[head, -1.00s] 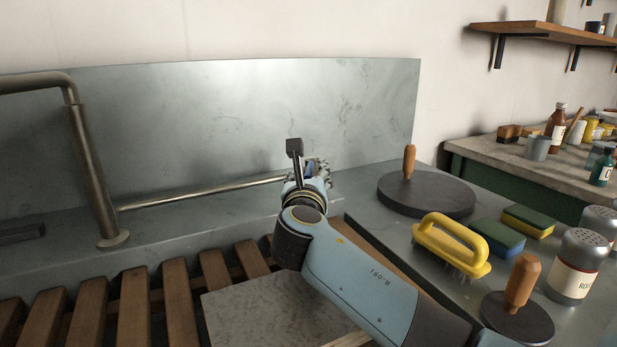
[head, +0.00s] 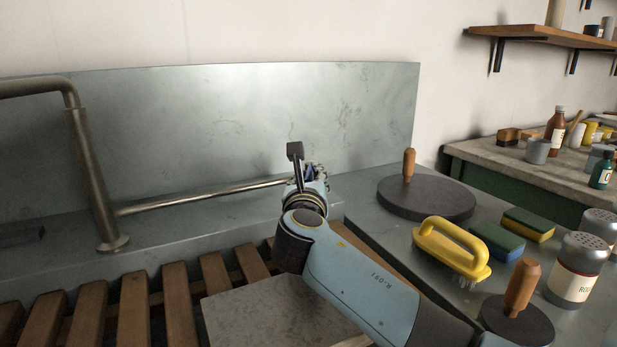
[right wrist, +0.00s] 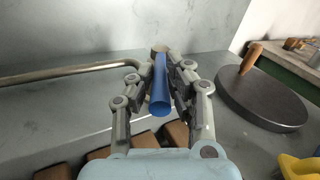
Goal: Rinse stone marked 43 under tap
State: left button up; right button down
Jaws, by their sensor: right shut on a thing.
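A grey metal tap (head: 91,170) stands at the left, its spout running out of the left edge. A thin pipe (head: 205,195) runs right from its foot to my right gripper (head: 311,172). In the right wrist view, my right gripper (right wrist: 160,88) is shut on a blue handle (right wrist: 160,92) by the pipe's end. A grey stone slab (head: 270,315) lies on the wooden slats, partly hidden by my right forearm. No number shows on it. My left gripper is out of view.
A metal splashback (head: 220,120) rises behind. On the right counter are a dark disc with a wooden knob (head: 425,198), a yellow brush (head: 450,248), sponges (head: 497,240), a smaller knobbed disc (head: 517,318) and shaker tins (head: 576,268). The slats (head: 135,305) at left are clear.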

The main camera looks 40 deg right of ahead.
jog(key=shift+s+d+n+t+y+p, duration=0.4)
jog(key=shift+d+n+t+y, duration=0.2)
jog(key=shift+n+t+y, duration=0.55)
jog(key=shift+s+d+n+t+y+p, duration=0.5)
jog(key=shift+n+y, duration=0.4)
jog(key=shift+y, duration=0.7)
jog(key=shift+s+d+n+t+y+p, duration=0.2)
jog(key=shift+d+n+t+y+p, duration=0.15)
jog(key=shift+d+n+t+y, duration=0.6)
jog(key=shift+a+y, duration=0.25)
jog(key=shift+y, duration=0.15)
jog(key=shift+r, duration=0.1)
jog(key=c, duration=1.3)
grip_release()
jog(key=shift+s, duration=0.1)
